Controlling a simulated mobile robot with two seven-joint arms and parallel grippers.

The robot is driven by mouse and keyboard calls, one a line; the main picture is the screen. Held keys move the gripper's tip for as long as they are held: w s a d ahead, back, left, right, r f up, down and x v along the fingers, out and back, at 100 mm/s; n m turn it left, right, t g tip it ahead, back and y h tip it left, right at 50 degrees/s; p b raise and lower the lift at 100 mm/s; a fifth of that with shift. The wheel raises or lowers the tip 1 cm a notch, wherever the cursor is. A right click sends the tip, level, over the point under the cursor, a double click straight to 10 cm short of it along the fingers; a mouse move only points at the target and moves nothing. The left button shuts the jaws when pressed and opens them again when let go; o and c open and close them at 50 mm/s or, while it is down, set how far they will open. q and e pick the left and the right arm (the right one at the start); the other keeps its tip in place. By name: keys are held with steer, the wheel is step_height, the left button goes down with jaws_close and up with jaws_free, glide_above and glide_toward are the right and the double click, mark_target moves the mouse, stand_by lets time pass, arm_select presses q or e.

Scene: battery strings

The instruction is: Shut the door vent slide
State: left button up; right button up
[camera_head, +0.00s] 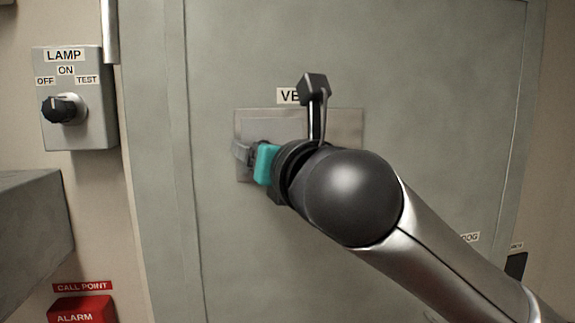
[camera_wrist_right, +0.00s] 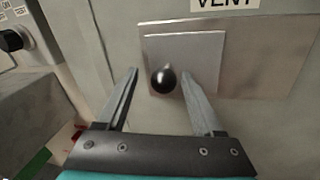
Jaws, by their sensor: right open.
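The door vent slide is a metal panel with a smaller raised plate (camera_wrist_right: 205,48) on a wider metal backing plate (camera_wrist_right: 262,55), under the VENT label. A round black knob (camera_wrist_right: 163,80) sticks out from the raised plate. In the right wrist view my right gripper (camera_wrist_right: 160,75) is open, with one finger on each side of the knob. I cannot tell whether the fingers touch it. In the head view my right gripper (camera_head: 242,152) is in front of the left part of the vent plate (camera_head: 347,122). My right arm hides the knob and much of the plate there. My left gripper is not in view.
The grey door (camera_head: 430,70) fills most of the head view. A lamp switch box (camera_head: 95,120) is on the wall at left. A red alarm call point (camera_head: 82,308) is at lower left, below a grey ledge (camera_head: 35,225).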

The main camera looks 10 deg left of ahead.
steer(key=b+v, duration=0.5)
steer(key=v, duration=0.9)
steer(key=shift+d, duration=0.1)
